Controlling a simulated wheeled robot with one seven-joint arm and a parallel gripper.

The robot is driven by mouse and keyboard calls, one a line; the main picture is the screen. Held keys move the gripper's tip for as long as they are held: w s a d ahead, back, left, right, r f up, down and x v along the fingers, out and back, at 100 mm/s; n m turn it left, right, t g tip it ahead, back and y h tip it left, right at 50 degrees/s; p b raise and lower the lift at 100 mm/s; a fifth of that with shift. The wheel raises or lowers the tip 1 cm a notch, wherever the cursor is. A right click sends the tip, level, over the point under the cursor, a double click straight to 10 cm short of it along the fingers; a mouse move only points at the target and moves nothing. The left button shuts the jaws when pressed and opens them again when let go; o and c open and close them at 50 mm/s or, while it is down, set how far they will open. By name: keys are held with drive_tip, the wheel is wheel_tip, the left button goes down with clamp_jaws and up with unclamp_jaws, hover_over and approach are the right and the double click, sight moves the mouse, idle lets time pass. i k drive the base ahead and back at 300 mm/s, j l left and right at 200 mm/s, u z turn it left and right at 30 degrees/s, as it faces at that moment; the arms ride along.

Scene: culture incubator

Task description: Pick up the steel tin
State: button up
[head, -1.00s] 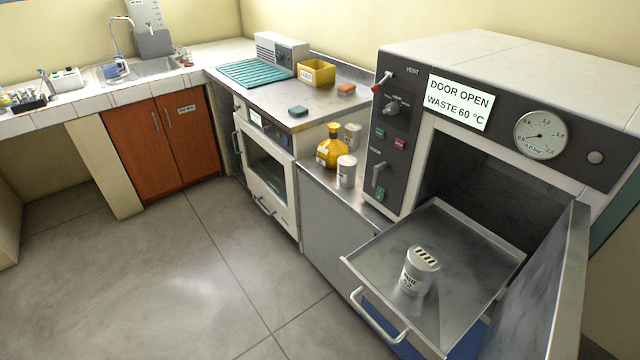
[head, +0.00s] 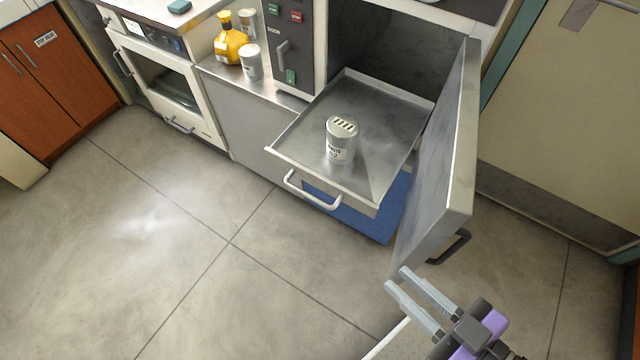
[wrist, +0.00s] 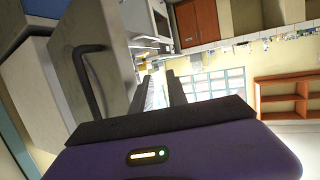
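A steel tin (head: 341,140) with a slotted lid and dark lettering stands upright on the pulled-out metal tray (head: 385,120) of the open steriliser. Two more metal tins, a front one (head: 250,60) and a back one (head: 247,22), stand on the low steel counter by a yellow bottle (head: 230,42). My gripper (head: 396,277) is at the lower right of the head view, in front of the open door and well apart from the tin. Its two fingers are spread with nothing between them. The wrist view shows no tin on the tray.
The steriliser's open door (head: 440,150) stands upright just right of the tray, with a dark handle (head: 449,247). The tray's front handle (head: 310,194) juts out over the floor. A blue panel (head: 375,215) shows below the tray. The floor (head: 200,260) in front is clear.

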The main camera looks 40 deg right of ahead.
sight(342, 129)
drive_tip(key=k, duration=0.1)
drive_tip(key=l+u, duration=0.3)
drive_tip(key=i+j+z, duration=0.2)
drive_tip(key=i+j, duration=0.2)
drive_tip(key=i+j+z, duration=0.25)
drive_tip(key=j, duration=0.4)
drive_tip(key=i+j+z, duration=0.1)
drive_tip(key=j+z, duration=0.2)
drive_tip(key=j, duration=0.55)
drive_tip(key=j+z, duration=0.25)
drive_tip(key=j, duration=0.65)
